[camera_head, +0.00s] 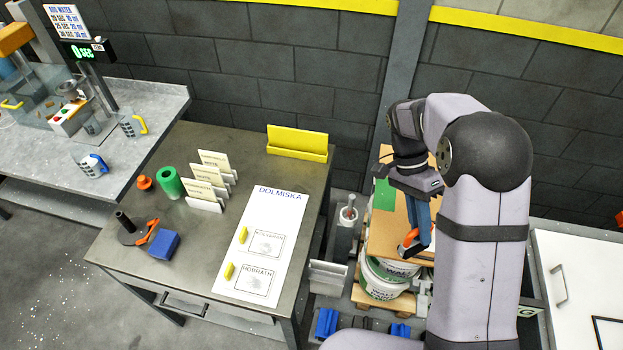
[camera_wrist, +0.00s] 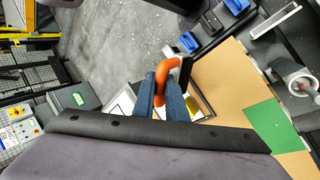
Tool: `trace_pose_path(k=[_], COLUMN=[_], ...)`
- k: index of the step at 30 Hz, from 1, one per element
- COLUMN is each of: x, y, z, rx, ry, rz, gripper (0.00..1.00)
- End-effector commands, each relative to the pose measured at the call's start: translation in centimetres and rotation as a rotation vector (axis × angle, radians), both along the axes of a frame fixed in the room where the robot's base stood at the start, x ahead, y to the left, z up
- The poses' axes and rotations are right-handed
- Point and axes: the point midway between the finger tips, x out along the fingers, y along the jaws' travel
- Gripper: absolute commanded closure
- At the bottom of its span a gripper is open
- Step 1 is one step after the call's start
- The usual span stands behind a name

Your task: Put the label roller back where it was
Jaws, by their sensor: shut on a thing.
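My gripper (camera_head: 421,238) points down over the brown sheet on the pail stack, its blue fingers shut on an orange curved handle (camera_head: 408,244). In the wrist view my gripper (camera_wrist: 161,82) has the orange handle (camera_wrist: 168,66) between its fingers, with a dark part beside it. This looks like the label roller; its lower part is mostly hidden. I cannot tell whether it touches the sheet. The brown sheet (camera_head: 385,240) has a green patch (camera_head: 384,195) and lies on white pails (camera_head: 382,283).
The steel table (camera_head: 150,275) at left holds a black stand with an orange part (camera_head: 140,232), a blue block (camera_head: 164,245), a green ring (camera_head: 169,182), cards and a sheet (camera_head: 265,245). A grey device (camera_head: 346,215) stands between table and stack. A white cabinet (camera_head: 570,275) is at right.

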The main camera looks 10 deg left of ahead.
Motion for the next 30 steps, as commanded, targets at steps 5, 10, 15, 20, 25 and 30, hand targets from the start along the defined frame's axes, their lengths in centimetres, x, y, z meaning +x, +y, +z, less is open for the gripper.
trace_pose_path(k=[5, 10, 15, 20, 25, 30], x=[1.7, 4.1, 6.4, 9.7, 13.3, 17.5], y=[0.2, -0.6, -0.9, 1.1, 3.5, 6.5], z=[-0.9, -1.7, -2.3, -3.2, -3.7, -4.0], rx=[-0.001, 0.001, 0.0, 0.004, 0.007, 0.01], ry=[0.0, -0.001, 0.0, -0.003, -0.004, -0.006], rz=[0.396, 0.661, 0.904, 1.029, 1.179, 1.362], gripper=[1.0, 1.0, 1.0, 1.0, 1.0, 1.0])
